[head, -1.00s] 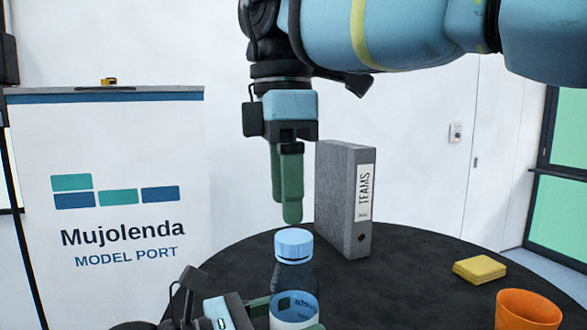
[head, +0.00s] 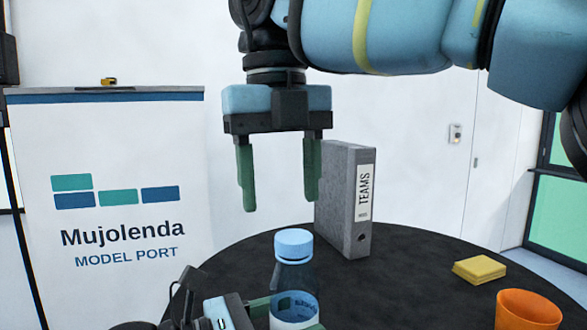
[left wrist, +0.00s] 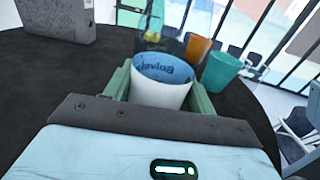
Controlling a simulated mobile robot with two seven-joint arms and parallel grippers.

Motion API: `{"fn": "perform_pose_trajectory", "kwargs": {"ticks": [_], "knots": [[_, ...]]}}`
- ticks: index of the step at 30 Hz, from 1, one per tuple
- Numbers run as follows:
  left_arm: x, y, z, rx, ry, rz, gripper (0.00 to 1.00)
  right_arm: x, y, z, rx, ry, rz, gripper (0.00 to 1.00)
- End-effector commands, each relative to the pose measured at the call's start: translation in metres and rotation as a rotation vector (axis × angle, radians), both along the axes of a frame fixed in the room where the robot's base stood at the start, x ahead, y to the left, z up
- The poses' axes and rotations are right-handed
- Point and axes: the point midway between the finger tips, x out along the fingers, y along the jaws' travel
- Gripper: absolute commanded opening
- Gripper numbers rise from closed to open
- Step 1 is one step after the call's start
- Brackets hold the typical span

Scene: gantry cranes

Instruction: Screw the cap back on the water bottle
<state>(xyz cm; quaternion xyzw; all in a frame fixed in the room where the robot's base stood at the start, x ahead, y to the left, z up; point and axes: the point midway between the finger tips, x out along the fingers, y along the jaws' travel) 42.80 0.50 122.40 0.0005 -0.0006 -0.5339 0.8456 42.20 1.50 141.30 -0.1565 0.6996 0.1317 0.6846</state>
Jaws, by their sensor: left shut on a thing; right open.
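The water bottle (head: 296,277) stands upright near the front of the round table, clear at the top with a printed label below. Its light blue cap (head: 293,243) sits at the top of its neck; I cannot tell how tightly it is screwed. My left gripper (head: 287,312) is shut around the label part of the bottle, and the left wrist view shows the pale label (left wrist: 160,92) between its green fingers. My right gripper (head: 280,205) is open and empty, fingers pointing down, just above the cap and apart from it.
A grey TEAMS binder (head: 340,205) stands close behind the bottle, near my right gripper. Yellow notes (head: 480,268) and an orange cup (head: 528,310) are to the right. A teal cup (left wrist: 220,72) shows in the left wrist view. The table between binder and notes is clear.

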Motion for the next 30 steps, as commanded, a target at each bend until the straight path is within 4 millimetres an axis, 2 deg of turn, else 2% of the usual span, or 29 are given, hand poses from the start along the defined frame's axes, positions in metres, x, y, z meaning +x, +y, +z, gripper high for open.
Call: {"fn": "perform_pose_trajectory", "kwargs": {"ticks": [30], "knots": [[0.000,0.000,-0.002,0.002,0.004,-0.001,0.00,0.003,-0.006,0.014,0.027,0.045,1.745,0.58]]}}
